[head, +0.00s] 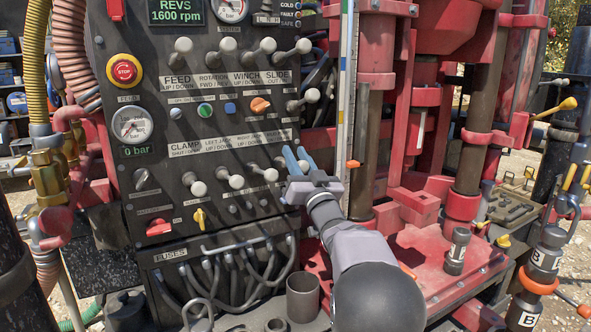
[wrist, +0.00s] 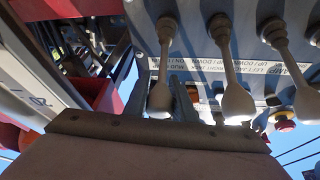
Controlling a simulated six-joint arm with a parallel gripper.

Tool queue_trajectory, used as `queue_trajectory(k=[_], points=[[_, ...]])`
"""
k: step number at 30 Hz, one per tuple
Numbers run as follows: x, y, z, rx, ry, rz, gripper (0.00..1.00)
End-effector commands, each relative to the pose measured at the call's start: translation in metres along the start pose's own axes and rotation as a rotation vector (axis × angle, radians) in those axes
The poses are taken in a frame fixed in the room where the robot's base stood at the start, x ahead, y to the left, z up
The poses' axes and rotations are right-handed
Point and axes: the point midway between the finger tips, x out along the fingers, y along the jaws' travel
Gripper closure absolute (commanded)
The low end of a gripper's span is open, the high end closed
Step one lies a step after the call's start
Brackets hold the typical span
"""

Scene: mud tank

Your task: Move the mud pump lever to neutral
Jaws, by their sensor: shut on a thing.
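The lever in my jaws (wrist: 160,99) has a pale knob on a thin stem and is the last in the lower lever row, at the right in the head view. Part of a label shows behind it in the wrist view, too small to read surely as mud pump. My gripper (head: 297,160) has its blue fingers on either side of this knob, and is shut on it. In the head view the fingers hide most of the lever, so its exact tilt is unclear. In the wrist view my gripper (wrist: 162,97) shows the knob between the fingertips.
A neighbouring lever (wrist: 237,101) stands close beside the gripped one. The dark control panel (head: 215,115) carries several more levers, an orange knob (head: 260,105) and a red stop button (head: 124,70). A white upright ruler strip (head: 346,90) and red rig parts stand close on the right.

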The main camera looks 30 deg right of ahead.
Motion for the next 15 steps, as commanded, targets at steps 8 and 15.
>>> queue_trajectory(k=[8, 15], points=[[-0.0047, 0.0010, 0.0038, 0.005, 0.051, -0.008, 1.00], [-0.0041, 0.0007, 0.0023, 0.006, 0.052, -0.008, 1.00]])
